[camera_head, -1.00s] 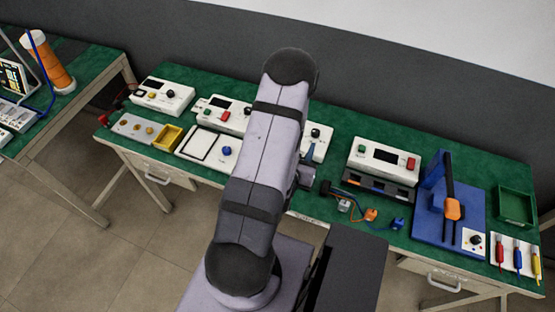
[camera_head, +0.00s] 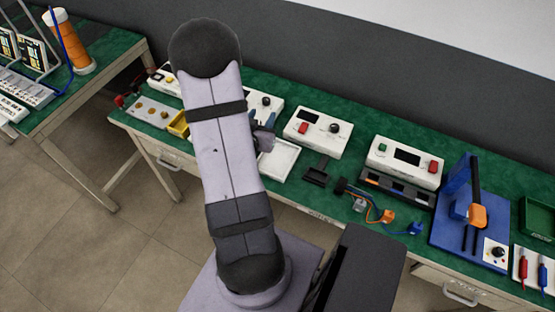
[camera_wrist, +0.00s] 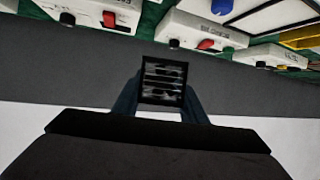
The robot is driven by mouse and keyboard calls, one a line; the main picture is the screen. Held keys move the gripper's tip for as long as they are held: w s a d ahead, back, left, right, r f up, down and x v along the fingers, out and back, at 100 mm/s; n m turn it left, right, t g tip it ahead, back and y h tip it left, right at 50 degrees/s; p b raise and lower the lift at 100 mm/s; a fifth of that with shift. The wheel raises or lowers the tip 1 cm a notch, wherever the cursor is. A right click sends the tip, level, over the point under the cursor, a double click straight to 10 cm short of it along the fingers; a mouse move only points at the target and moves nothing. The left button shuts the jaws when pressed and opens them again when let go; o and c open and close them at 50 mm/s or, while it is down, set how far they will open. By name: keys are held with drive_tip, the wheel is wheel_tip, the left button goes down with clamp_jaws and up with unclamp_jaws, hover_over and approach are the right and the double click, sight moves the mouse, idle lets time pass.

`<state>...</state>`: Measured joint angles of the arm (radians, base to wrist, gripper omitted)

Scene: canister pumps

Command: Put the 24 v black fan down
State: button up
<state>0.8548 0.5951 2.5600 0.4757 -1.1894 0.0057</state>
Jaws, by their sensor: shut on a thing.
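The black fan (camera_wrist: 164,80), a small square frame with slats across it, is between the two dark blue fingers of my gripper (camera_wrist: 163,96) in the wrist view. My gripper is shut on it and holds it clear of the table. In the head view my gripper (camera_head: 264,130) is just right of my arm, over the left-middle part of the green bench (camera_head: 290,183), close to a shallow white tray (camera_head: 279,160). The fan cannot be made out there.
White control boxes stand along the back, one (camera_head: 318,131) right of my gripper. A black bracket (camera_head: 319,171) and wired connectors (camera_head: 378,215) lie toward the front. A blue stand (camera_head: 470,215) rises at the right. My arm hides part of the bench's left side.

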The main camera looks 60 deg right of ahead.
drive_tip(key=s+f+m+g, duration=0.2)
drive_tip(key=s+g, duration=0.1)
drive_tip(key=s, duration=0.2)
hover_over(278, 158)
drive_tip(key=shift+m+h, duration=0.3)
drive_tip(key=shift+m, duration=0.1)
drive_tip(key=shift+f, duration=3.45)
drive_tip(key=shift+f, duration=0.1)
drive_tip(key=shift+f, duration=1.8)
drive_tip(key=shift+f, duration=0.1)
drive_tip(key=o, duration=0.6)
drive_tip(key=shift+f, duration=0.1)
drive_tip(key=o, duration=0.4)
